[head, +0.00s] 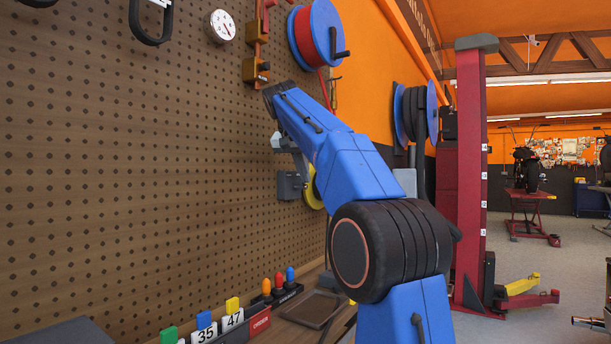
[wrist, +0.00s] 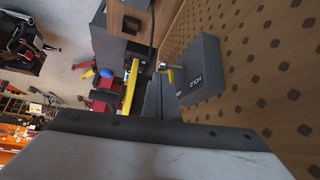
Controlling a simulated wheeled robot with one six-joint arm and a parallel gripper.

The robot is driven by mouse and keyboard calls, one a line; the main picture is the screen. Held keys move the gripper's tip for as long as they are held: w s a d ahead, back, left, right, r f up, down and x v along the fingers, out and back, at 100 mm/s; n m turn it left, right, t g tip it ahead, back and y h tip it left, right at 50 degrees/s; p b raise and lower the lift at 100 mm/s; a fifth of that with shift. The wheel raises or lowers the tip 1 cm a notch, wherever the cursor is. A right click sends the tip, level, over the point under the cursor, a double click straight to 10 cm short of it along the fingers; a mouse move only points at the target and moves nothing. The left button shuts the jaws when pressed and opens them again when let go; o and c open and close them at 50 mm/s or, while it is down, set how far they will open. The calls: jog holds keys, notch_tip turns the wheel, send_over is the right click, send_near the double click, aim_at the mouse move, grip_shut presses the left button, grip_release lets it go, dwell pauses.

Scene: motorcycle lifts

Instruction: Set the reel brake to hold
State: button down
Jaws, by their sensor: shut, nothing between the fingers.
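A grey brake box marked HOLD (wrist: 203,62) is fixed to the pegboard in the wrist view. A small yellow and silver lever or knob (wrist: 168,71) sticks out beside it. My gripper (wrist: 161,98) is shut and empty, its fingers close to the box and the lever; I cannot tell whether they touch. In the head view the grey box (head: 290,186) is low on the pegboard beside a yellow reel (head: 314,190). My wrist is above it, and the fingers are hard to make out. The yellow reel shows edge-on in the wrist view (wrist: 131,88).
The pegboard (head: 110,150) fills the left. A red and blue hose reel (head: 318,35) and a round gauge (head: 222,26) are higher up. Below are a tray (head: 315,308) and several colored-handled tools (head: 278,283). A red lift post (head: 470,170) stands right, with open floor beyond.

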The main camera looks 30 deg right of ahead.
jog(key=shift+s+a+m, duration=0.3)
jog(key=shift+a, duration=0.4)
jog(key=shift+w, duration=0.1)
jog(key=shift+w+d, duration=0.5)
jog(key=shift+d, duration=0.1)
jog(key=v, duration=1.2)
jog(key=shift+w, duration=0.2)
jog(key=shift+a, duration=0.1)
